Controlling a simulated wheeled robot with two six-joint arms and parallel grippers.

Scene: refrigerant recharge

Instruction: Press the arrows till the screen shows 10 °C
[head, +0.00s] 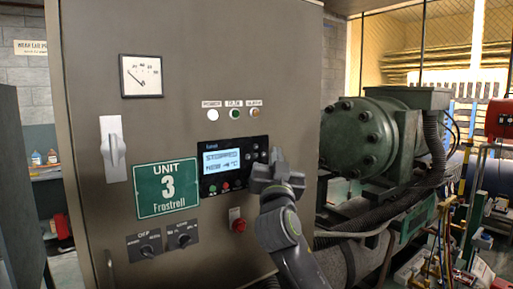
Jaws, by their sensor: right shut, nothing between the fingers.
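The controller (208,178) is a black panel on the grey cabinet door, with a lit pale-blue screen (221,168). The screen reads "STOPPED" on top and what looks like "NOW -4 °C" below; the small digits are hard to be sure of. Dark round buttons (250,156) sit right of the screen, and the lower right ones are hidden behind my gripper. My right gripper (264,178) is shut and empty, in front of the controller's right edge. Whether it touches a button cannot be told. My left gripper is out of view.
Below the controller are a red knob (238,225) and two black rotary switches (182,236). A green "UNIT 3 Frostrell" sign (167,188), a white handle (113,148) and a gauge (141,76) are to the left. A green compressor (360,138) stands right of the cabinet.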

